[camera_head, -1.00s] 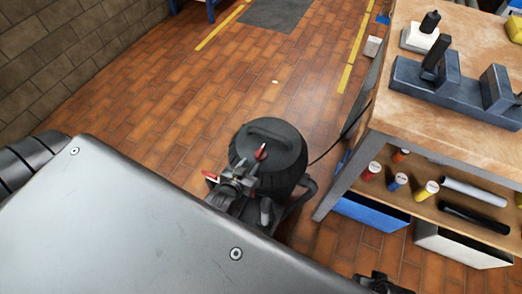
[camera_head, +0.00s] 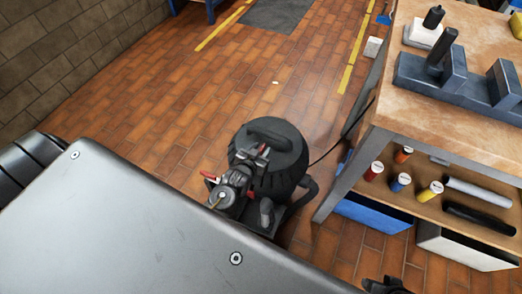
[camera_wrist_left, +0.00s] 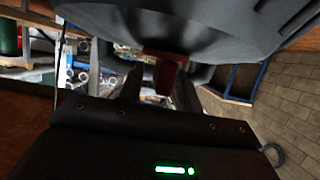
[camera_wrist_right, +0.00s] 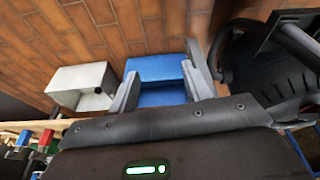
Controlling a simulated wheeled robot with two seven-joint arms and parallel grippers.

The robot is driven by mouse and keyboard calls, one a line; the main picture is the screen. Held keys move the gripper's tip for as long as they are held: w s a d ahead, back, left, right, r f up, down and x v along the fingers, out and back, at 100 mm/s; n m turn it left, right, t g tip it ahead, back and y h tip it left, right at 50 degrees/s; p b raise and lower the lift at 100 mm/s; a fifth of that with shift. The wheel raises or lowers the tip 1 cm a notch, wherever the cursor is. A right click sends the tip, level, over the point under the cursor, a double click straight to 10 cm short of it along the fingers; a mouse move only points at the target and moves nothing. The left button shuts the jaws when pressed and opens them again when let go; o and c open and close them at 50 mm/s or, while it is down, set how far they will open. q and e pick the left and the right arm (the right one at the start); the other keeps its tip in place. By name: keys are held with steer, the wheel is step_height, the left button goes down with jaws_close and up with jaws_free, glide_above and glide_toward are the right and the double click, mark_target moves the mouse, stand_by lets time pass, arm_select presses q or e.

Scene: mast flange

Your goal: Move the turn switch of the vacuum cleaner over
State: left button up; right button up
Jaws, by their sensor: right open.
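The vacuum cleaner (camera_head: 285,178) is a dark ribbed drum on the floor, with a rounded top. My left gripper (camera_head: 263,152) reaches over the near side of its top and hides part of it. In the left wrist view a red turn switch (camera_wrist_left: 165,75) hangs below the dark vacuum body and sits between my left fingers (camera_wrist_left: 158,90). A gap shows on its left side, so the gripper looks open around it. Contact on the right side is unclear. My right gripper (camera_wrist_right: 160,85) is open and empty, and shows only partly at the head view's bottom edge (camera_head: 385,286).
A workbench (camera_head: 400,120) stands at the right, with a grey fixture on top and several small cans on its shelf. A blue bin (camera_head: 370,212) and a white bin (camera_head: 465,247) sit below. A cable runs from the vacuum toward the bench.

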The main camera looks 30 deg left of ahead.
arm_select(q)
jaws_close()
